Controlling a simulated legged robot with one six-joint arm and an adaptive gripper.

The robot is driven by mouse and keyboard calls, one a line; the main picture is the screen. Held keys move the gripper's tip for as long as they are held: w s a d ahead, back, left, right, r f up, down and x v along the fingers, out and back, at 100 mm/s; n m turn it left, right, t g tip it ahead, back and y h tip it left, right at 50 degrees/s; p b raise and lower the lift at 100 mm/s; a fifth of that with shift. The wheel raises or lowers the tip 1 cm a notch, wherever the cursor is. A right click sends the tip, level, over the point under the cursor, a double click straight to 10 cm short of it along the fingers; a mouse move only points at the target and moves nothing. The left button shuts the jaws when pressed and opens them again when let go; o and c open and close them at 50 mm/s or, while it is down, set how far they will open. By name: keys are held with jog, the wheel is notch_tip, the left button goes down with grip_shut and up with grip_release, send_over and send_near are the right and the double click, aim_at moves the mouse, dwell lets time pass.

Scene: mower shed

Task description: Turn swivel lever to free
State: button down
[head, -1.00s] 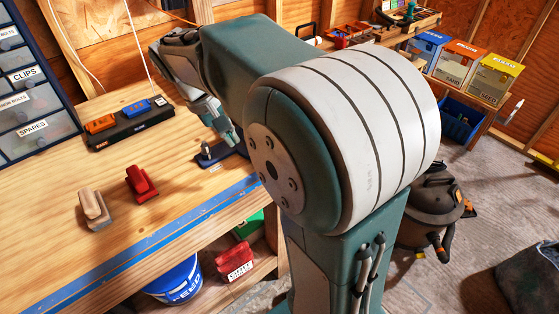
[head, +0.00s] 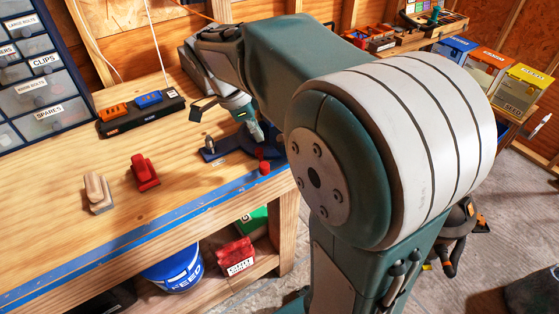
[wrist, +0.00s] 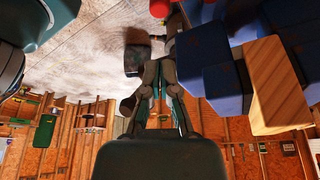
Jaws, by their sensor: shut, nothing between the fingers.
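A dark blue vise-like fixture (head: 232,149) sits near the bench's front edge, partly hidden behind my arm. A red knob-like part (head: 264,167) shows at its front right side, and I take it to be the swivel lever's end. My gripper (head: 257,138) is just above the fixture, fingers pointing down. In the wrist view, my gripper (wrist: 160,65) has its fingers together with nothing between them. Blue blocky parts (wrist: 215,75) stand close on the right there, and a red rounded end (wrist: 160,8) is at the top edge. Contact with the lever cannot be told.
A red block-like tool (head: 143,173) and a wooden-handled one (head: 97,192) lie on the bench (head: 50,240). A black rack (head: 142,117) with orange and blue items stands behind. Drawers (head: 38,85) stand at the left. The front left bench top is clear.

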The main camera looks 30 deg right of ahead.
aim_at(268, 165)
jog(key=shift+s+d+f, duration=0.1)
jog(key=shift+f, duration=0.2)
jog(key=x, duration=0.9)
jog(key=shift+f, duration=0.2)
jog(key=shift+w+a, duration=0.25)
jog(key=shift+a, duration=0.45)
